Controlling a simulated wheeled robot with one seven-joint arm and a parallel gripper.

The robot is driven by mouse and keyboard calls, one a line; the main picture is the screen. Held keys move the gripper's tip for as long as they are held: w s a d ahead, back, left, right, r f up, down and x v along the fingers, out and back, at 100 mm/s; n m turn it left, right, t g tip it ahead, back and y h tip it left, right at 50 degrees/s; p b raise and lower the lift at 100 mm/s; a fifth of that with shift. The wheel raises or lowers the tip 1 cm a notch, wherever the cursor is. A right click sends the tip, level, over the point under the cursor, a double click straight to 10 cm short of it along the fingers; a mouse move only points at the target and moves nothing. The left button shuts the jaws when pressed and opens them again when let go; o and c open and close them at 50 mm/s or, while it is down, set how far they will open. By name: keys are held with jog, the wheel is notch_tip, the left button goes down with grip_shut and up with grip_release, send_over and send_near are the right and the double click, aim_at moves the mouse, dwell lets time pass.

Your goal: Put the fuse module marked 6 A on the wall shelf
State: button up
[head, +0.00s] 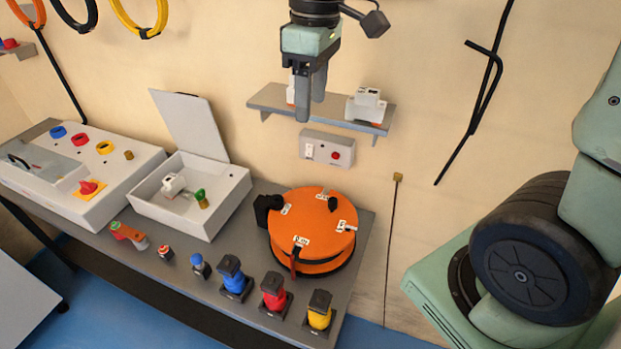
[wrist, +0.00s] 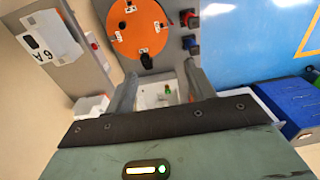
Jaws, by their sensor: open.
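The fuse module marked 6 A (wrist: 62,45) is white and stands on the grey wall shelf (wrist: 93,48); its label reads clearly in the wrist view. In the head view, a white module (head: 368,104) at the shelf's right end appears to be the same one. My gripper (head: 310,112) hangs in front of the shelf's left-middle part, fingers down. In the wrist view its two fingers (wrist: 160,90) are apart with nothing between them. A second white module (head: 291,90) on the shelf's left is partly hidden behind my gripper.
Below the shelf is a small wall box (head: 327,148) with a red button. On the bench are an orange reel (head: 312,243), an open white box (head: 207,217) holding small items, a control panel (head: 100,195) and several coloured plugs. The wall right of the shelf has black bars (head: 478,100).

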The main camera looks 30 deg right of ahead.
jog(key=s+a+f, duration=0.4)
jog(key=s+a, duration=0.1)
jog(key=s, duration=0.3)
jog(key=s+a+f, duration=0.5)
jog(key=s, duration=0.4)
jog(key=shift+a, duration=0.25)
notch_tip(320, 180, down, 13)
jog(key=b, duration=1.2)
jog(key=shift+r+b, duration=0.15)
jog(key=shift+b, duration=0.2)
jog(key=shift+w, duration=0.1)
